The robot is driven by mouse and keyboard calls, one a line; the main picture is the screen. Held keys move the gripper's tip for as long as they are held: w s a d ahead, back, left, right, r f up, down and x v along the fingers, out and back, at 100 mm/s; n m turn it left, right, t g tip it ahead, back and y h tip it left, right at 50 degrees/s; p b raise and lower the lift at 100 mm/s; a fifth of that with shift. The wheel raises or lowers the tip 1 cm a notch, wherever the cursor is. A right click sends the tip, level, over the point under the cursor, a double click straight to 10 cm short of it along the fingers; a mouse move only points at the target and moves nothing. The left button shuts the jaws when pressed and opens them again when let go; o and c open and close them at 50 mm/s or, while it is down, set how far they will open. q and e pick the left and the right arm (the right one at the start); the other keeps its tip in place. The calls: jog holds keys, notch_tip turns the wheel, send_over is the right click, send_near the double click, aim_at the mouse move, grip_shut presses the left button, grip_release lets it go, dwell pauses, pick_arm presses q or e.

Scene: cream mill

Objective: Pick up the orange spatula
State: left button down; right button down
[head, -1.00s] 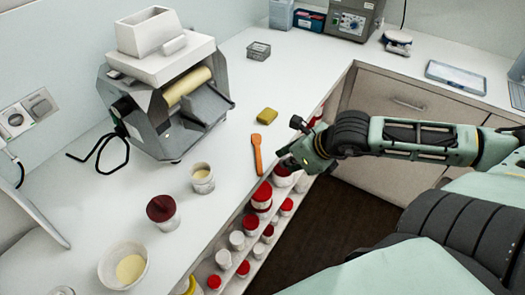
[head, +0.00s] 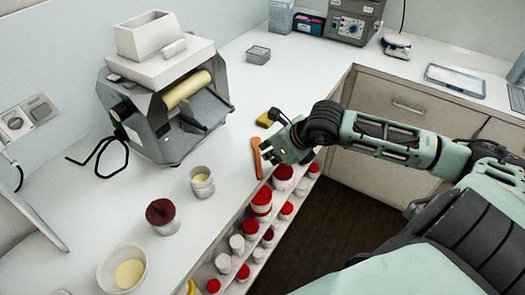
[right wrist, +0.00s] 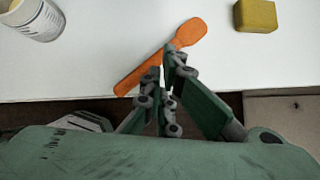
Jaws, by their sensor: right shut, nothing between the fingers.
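The orange spatula (head: 256,158) lies on the white counter near its front edge, partly hidden behind my right gripper in the head view. In the right wrist view the spatula (right wrist: 188,36) lies slantwise, its broad end at the upper right and its narrow end near the counter edge. My right gripper (head: 270,150) is shut and empty at the spatula; its fingertips (right wrist: 164,62) overlap the middle of it in the right wrist view. I cannot tell whether they touch it. My left gripper is not in view.
A yellow sponge (head: 266,118) lies just behind the spatula. A cup of cream (head: 202,182), a dark red cup (head: 162,214) and a white bowl (head: 122,268) stand at the left. The grey mill (head: 168,100) stands behind. Red-lidded jars (head: 262,200) fill shelves below the edge.

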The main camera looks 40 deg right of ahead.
aim_at(258, 156)
jog(key=w+p, duration=0.1)
jog(key=w, duration=0.1)
jog(key=shift+w+a+p, duration=0.35)
jog(key=shift+f+b, duration=0.6)
jog(key=shift+f, duration=0.25)
jog(key=shift+s, duration=0.15)
